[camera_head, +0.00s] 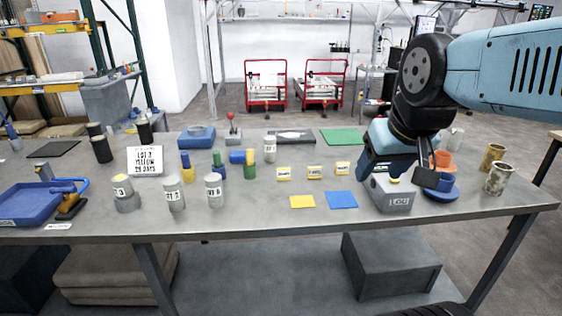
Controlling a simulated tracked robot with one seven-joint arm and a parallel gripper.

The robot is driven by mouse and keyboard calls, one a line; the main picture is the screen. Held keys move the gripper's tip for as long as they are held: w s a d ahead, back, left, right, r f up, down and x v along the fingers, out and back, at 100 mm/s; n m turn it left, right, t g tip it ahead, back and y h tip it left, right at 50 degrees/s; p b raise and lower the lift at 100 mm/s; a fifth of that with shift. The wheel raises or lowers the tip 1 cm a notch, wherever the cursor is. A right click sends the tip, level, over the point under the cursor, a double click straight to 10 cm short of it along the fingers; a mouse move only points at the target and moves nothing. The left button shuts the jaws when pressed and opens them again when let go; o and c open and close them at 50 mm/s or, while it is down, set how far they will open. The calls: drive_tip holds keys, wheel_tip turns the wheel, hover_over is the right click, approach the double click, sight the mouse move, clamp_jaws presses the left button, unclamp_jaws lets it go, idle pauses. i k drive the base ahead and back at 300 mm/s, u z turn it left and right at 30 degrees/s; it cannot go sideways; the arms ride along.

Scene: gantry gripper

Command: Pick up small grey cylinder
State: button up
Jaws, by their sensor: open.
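Several grey cylinders stand on the table (300,225). One grey cylinder (174,195) and another (213,194) carry labels at the front left. A third (123,200) sits in a wider grey base with a yellow top. A plain grey cylinder (270,150) stands farther back near the middle. I cannot tell which one the task means.
Metal cans (498,180) are at the far right. A white sign (145,162), black cylinders (102,149) and a blue tray (28,205) are at left. Flat yellow and blue cards (342,200) lie mid-table.

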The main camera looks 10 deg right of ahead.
sight(122, 184)
drive_tip(key=u, duration=1.55)
drive_tip(key=k, duration=0.6)
drive_tip(key=u, duration=0.1)
drive_tip(key=i, duration=0.65)
drive_tip(key=u, duration=0.55)
drive_tip(key=i, duration=0.65)
